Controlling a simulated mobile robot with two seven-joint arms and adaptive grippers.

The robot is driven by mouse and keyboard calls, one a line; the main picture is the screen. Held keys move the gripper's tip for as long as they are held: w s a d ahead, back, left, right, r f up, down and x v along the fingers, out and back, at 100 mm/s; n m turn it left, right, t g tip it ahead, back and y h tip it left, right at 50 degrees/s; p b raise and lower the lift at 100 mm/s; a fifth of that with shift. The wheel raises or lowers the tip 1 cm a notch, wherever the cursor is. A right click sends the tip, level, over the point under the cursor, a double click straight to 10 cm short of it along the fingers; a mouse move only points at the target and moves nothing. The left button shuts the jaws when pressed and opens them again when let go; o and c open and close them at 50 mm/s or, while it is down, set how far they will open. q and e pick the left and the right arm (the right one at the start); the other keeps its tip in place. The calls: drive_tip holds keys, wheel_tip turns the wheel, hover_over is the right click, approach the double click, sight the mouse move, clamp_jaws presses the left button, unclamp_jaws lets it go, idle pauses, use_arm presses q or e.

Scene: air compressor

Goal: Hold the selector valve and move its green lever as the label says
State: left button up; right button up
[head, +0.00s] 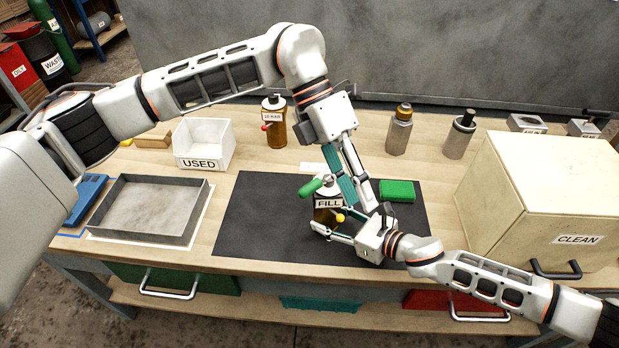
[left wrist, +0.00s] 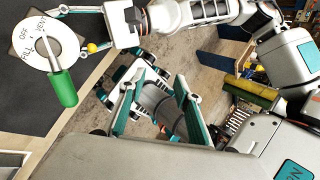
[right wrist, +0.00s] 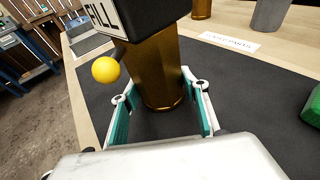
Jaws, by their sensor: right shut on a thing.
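The selector valve (head: 327,214) stands upright on the black mat. It has an amber body (right wrist: 160,75), a black block labelled FILL (head: 329,203) and a yellow ball (right wrist: 106,69) on one side. Its white dial (left wrist: 40,42) reads OFF, VENT and FILL. The green lever (head: 311,187) sticks out to the left in the head view; in the left wrist view (left wrist: 62,88) it points down, right of the FILL mark. My right gripper (head: 331,220) is shut on the valve's lower body. My left gripper (head: 358,200) is open and empty, just right of the valve.
A green block (head: 397,190) lies on the mat (head: 245,220) right of my left gripper. A USED bin (head: 204,160), a grey tray (head: 150,232), another amber valve (head: 275,133), two metal cylinders and a CLEAN box (head: 540,200) stand around. The mat's left part is clear.

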sight(310, 183)
use_arm(q)
drive_tip(key=w+a+r+n+t+y, duration=0.2)
drive_tip(key=w+a+r+t+y, duration=0.3)
drive_tip(key=w+a, duration=0.45)
drive_tip(key=shift+g+h, duration=0.5)
drive_tip(key=shift+g, duration=0.2)
drive_tip(key=f, duration=0.3)
drive_tip(key=s+f, duration=0.1)
drive_tip(key=f, duration=0.6)
drive_tip(key=shift+s+d+f, duration=0.4)
clamp_jaws()
